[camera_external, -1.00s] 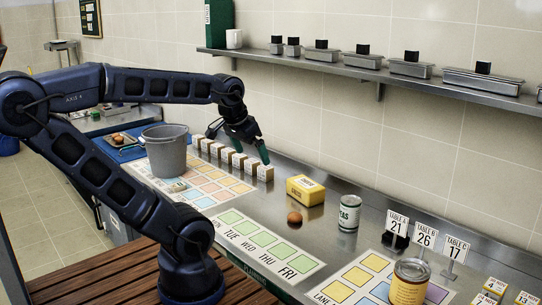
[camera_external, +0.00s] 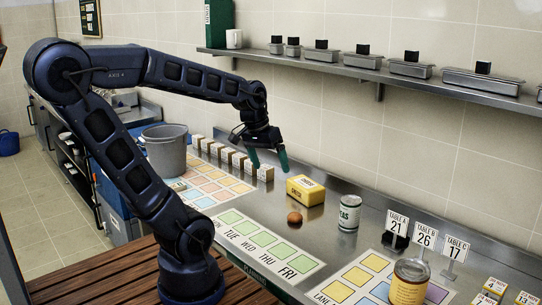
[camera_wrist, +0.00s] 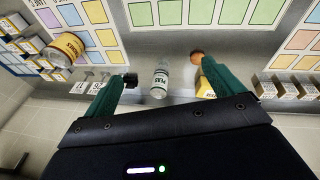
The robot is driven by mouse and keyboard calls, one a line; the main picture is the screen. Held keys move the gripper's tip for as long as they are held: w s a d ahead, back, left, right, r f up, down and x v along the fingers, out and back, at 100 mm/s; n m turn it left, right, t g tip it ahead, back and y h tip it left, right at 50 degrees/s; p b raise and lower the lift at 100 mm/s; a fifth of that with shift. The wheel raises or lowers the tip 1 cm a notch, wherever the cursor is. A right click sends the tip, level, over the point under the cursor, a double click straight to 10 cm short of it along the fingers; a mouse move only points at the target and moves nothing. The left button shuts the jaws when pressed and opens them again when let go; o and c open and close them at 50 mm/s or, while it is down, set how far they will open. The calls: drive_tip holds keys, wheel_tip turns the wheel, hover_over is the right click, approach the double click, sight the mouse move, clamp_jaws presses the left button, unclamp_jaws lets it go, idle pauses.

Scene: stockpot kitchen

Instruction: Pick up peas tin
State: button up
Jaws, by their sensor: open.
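My gripper (camera_external: 269,163) is open and empty, with green fingertips. In the external view it hangs above the counter, left of the yellow box and well left of the tin. The open fingers also show in the wrist view (camera_wrist: 160,88). Nothing touches the tin.
The yellow box (camera_external: 305,190) and a brown egg-like ball (camera_external: 294,218) lie left of the tin. Table signs (camera_external: 425,240) and an orange-labelled can (camera_external: 409,282) stand to its right. A row of small boxes (camera_external: 238,161) and a grey bucket (camera_external: 166,150) are further left.

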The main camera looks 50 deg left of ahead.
drive_tip(key=w+d+f+n+g+h, duration=0.2)
drive_tip(key=w+d+f+n+h, duration=0.2)
drive_tip(key=w+d+f, duration=0.25)
drive_tip(key=n+t+h, duration=0.9)
drive_tip(key=n, duration=1)
hover_over(351, 199)
drive_tip(key=v, duration=0.3)
wheel_tip(351, 199, down, 10)
drive_tip(key=shift+r, duration=0.15)
drive_tip(key=shift+d+f, duration=0.1)
drive_tip(key=shift+f, duration=1.5)
wheel_tip(351, 199, down, 4)
drive_tip(key=shift+r, duration=0.1)
drive_tip(key=shift+x, duration=1.1)
drive_tip(key=shift+w+d+r, duration=0.1)
drive_tip(key=shift+d, duration=0.25)
drive_tip(key=c, duration=1.4)
